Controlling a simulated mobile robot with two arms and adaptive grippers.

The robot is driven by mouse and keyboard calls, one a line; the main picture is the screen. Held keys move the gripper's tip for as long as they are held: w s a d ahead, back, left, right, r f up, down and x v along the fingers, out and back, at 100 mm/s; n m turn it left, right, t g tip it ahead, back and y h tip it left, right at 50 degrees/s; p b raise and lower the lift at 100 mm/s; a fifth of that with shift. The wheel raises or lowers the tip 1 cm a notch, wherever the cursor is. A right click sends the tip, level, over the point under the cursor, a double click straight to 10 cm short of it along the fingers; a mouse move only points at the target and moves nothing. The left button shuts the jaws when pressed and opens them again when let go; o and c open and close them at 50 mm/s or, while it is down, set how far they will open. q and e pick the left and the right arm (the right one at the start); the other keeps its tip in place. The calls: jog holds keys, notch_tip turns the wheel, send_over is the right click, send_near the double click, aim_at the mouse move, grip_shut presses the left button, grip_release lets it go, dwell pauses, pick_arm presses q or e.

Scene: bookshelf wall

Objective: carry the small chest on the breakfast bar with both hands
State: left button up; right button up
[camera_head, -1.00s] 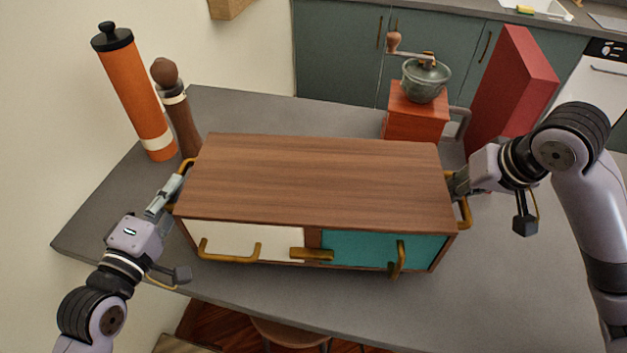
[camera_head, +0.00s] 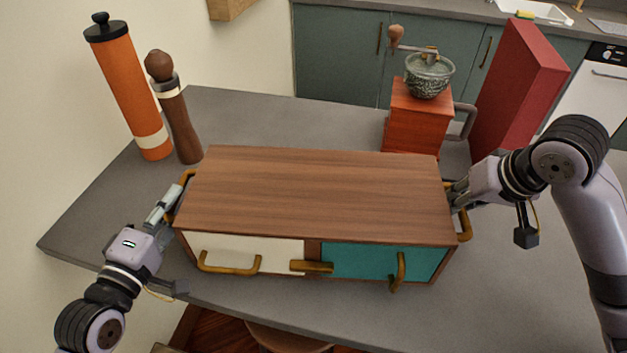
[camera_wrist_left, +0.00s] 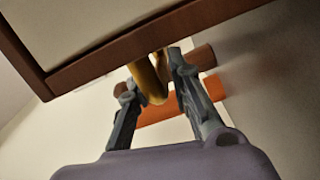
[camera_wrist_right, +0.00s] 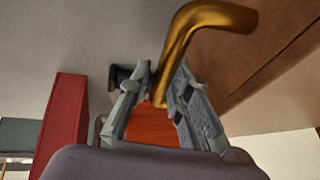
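The small chest (camera_head: 320,185) has a wood-grain top, a white front (camera_head: 225,248), a teal front (camera_head: 360,262) and brass handles. It is over the grey breakfast bar (camera_head: 90,225); I cannot tell whether it touches the bar. My left gripper (camera_head: 176,195) is at its left side, fingers around the left brass handle (camera_wrist_left: 152,80). My right gripper (camera_head: 452,195) is at its right side, fingers around the right brass handle (camera_wrist_right: 180,45). Both grippers look shut on the handles, though finger contact is partly hidden.
An orange mill (camera_head: 128,85) and a brown pepper mill (camera_head: 178,120) stand behind the chest's left end. A red coffee grinder (camera_head: 415,120) and a tall red box (camera_head: 515,90) stand behind its right end. A stool (camera_head: 285,340) is below the front edge.

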pick_arm(q)
jog(key=shift+o, duration=1.2)
pick_arm(e)
jog(key=shift+o, duration=1.2)
pick_arm(q)
jog(key=shift+o, duration=0.3)
jog(key=o, duration=0.7)
jog(key=a, duration=0.6)
jog(key=shift+s+f, duration=0.1)
jog(key=shift+s, duration=0.05)
pick_arm(e)
jog(key=shift+a, duration=0.1)
pick_arm(q)
jog(key=shift+a, duration=0.45)
